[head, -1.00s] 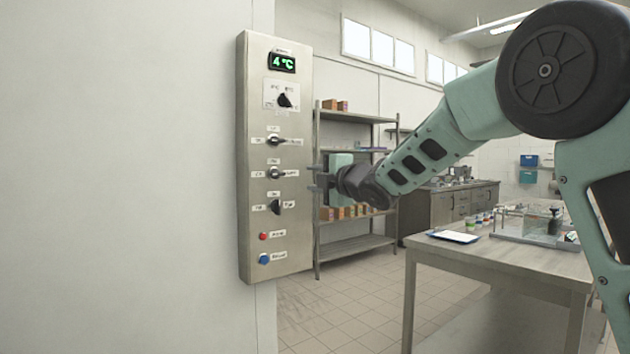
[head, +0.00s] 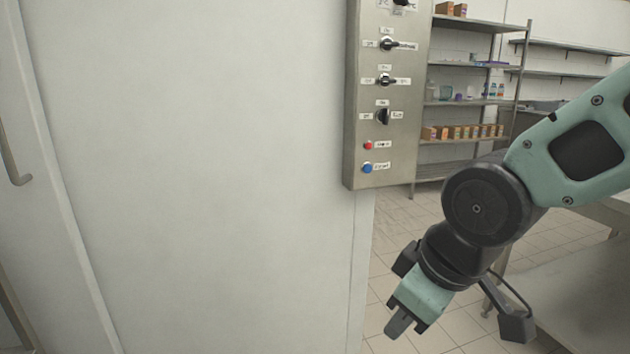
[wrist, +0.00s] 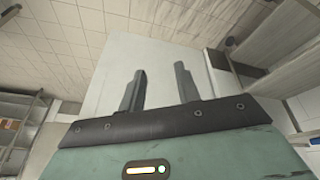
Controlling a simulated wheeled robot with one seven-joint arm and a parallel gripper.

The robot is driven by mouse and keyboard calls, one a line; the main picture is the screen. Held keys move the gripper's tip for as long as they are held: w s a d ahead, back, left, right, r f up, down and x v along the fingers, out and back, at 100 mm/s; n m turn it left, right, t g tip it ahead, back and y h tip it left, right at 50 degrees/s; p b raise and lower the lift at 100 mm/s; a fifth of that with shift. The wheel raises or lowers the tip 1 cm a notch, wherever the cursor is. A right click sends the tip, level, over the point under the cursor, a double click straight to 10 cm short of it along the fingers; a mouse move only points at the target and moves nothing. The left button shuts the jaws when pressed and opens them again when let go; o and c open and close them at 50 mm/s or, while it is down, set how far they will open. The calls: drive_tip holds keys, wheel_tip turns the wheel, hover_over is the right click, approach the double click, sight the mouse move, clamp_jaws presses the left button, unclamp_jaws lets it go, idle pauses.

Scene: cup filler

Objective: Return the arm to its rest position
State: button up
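My gripper (head: 396,328) hangs low at the lower right of the head view, pointing down and left in front of the floor. In the wrist view my gripper (wrist: 158,85) has its two fingers apart with nothing between them. My arm comes in from the right edge and bends at a black joint. My gripper is below and to the right of the control panel and apart from it.
A shelf rack (head: 475,65) stands behind. A door handle (head: 14,165) shows at far left. Tiled floor (head: 400,215) lies around my gripper.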

drive_tip(key=s+d+f+m+g+h, duration=0.1)
drive_tip(key=s+d+f+m+g, duration=0.15)
drive_tip(key=s, duration=0.95)
wheel_tip(320, 180, up, 13)
drive_tip(key=p, duration=1.3)
drive_tip(key=shift+s+a+n+g+h+p, duration=0.15)
drive_tip(key=shift+s+n+g+h+p, duration=0.05)
drive_tip(key=shift+n+g+h+p, duration=0.2)
drive_tip(key=shift+f, duration=0.1)
